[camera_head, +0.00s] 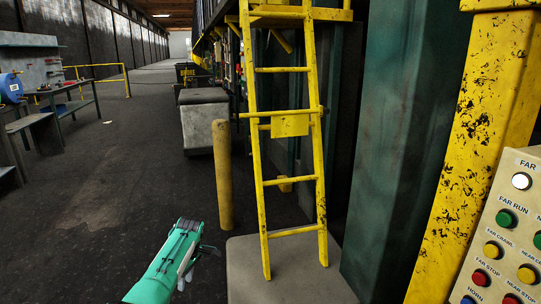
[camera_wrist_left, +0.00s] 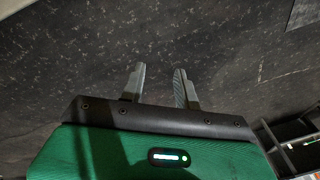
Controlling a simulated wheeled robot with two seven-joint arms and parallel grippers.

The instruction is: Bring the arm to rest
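My left arm, green with a dark end, comes in at the bottom of the head view. The left gripper (camera_head: 190,264) hangs there over the dark floor, left of the yellow ladder. In the left wrist view, its two grey fingers stand apart with a clear gap, so the left gripper (camera_wrist_left: 160,85) is open and empty. Only dark speckled floor shows beyond the fingertips. My right arm and gripper are in neither view.
A yellow ladder (camera_head: 314,150) stands on a grey block (camera_head: 285,282). A yellow post (camera_head: 222,175) stands nearby. A button panel (camera_head: 510,190) and yellow column (camera_head: 475,130) are at the right. A workbench (camera_head: 70,105) stands far left. The aisle floor (camera_head: 120,170) is clear.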

